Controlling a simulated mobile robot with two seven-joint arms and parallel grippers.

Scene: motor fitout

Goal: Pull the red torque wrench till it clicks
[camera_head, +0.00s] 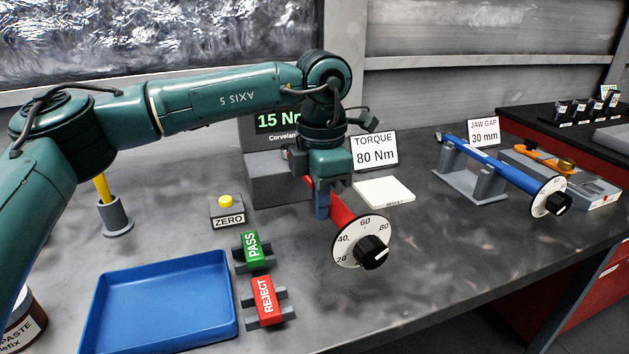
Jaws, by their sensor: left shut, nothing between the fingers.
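The red torque wrench (342,213) extends toward the front, with a white dial (349,238) and black knob at its near end. The dial is marked with numbers including 20, 40, 60 and 80. My left gripper (322,212) points down at the wrench's red handle, beside or against it; I cannot tell if they touch. Its fingers are shut with nothing between them. It hides the wrench's far part. The green display (266,121) behind reads 15 N, its right end hidden by my arm. My right gripper is not in view.
A sign (375,153) reads TORQUE 80 Nm. A blue wrench (500,170) rests on a grey stand at right. A yellow ZERO button (225,201), green PASS block (252,247), red REJECT block (265,296) and blue tray (165,258) are at left. The front right of the bench is clear.

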